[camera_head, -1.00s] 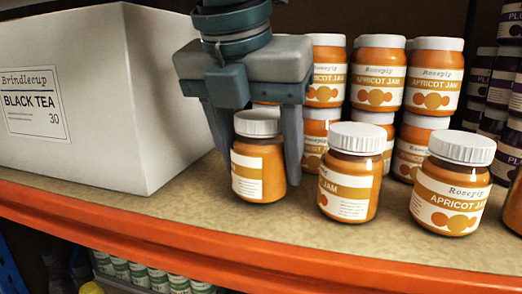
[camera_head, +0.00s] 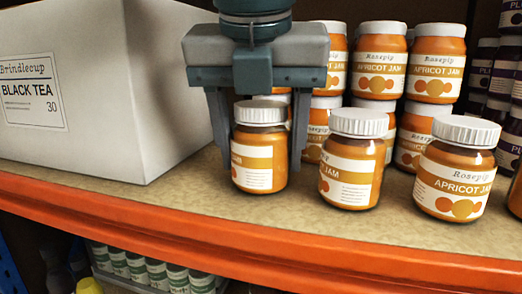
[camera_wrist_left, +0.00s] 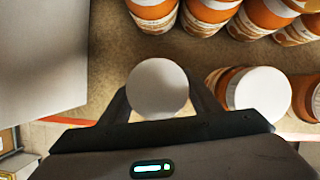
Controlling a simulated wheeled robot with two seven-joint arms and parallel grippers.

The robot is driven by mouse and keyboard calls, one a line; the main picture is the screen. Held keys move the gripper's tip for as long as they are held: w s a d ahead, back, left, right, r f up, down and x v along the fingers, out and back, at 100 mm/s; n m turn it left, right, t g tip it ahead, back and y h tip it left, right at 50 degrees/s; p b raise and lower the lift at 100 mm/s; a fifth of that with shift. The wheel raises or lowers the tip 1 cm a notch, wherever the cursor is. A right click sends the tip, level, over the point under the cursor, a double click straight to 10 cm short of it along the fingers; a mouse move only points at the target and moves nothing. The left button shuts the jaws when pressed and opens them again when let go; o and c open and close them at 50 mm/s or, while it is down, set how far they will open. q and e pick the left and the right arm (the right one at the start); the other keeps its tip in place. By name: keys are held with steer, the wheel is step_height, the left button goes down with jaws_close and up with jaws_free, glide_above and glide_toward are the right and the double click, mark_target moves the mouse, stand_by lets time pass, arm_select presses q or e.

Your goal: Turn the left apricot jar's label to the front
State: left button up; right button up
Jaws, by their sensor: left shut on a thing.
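The left apricot jar (camera_head: 260,160) stands upright on the shelf near its front edge, white lid on top. Its label is turned partly aside: the left part shows the end of the title, the right part shows small print. My left gripper (camera_head: 258,160) reaches down from above and is shut on this jar, one finger on each side. In the left wrist view the jar's round white lid (camera_wrist_left: 157,88) sits between the fingers. My right gripper is not in view.
A middle jar (camera_head: 352,165) stands close to the right, its label also turned, and another front jar (camera_head: 455,175) faces forward. Stacked apricot jars (camera_head: 378,70) stand behind. A white tea box (camera_head: 90,90) is at left. The orange shelf edge (camera_head: 200,235) runs in front.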

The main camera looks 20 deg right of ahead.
arm_select(q)
steer(key=shift+f+b, duration=0.3)
steer(key=shift+b, duration=0.35)
stand_by(0.9)
steer(key=o, duration=1.7)
steer(key=shift+r, duration=0.1)
steer(key=shift+s+a+r+b, duration=0.1)
steer(key=shift+s+r+b, duration=0.15)
steer(key=shift+r, duration=0.25)
steer(key=b+v, duration=0.3)
steer(key=v, duration=1.3)
steer(key=shift+r, duration=0.1)
steer(key=shift+c, duration=1.2)
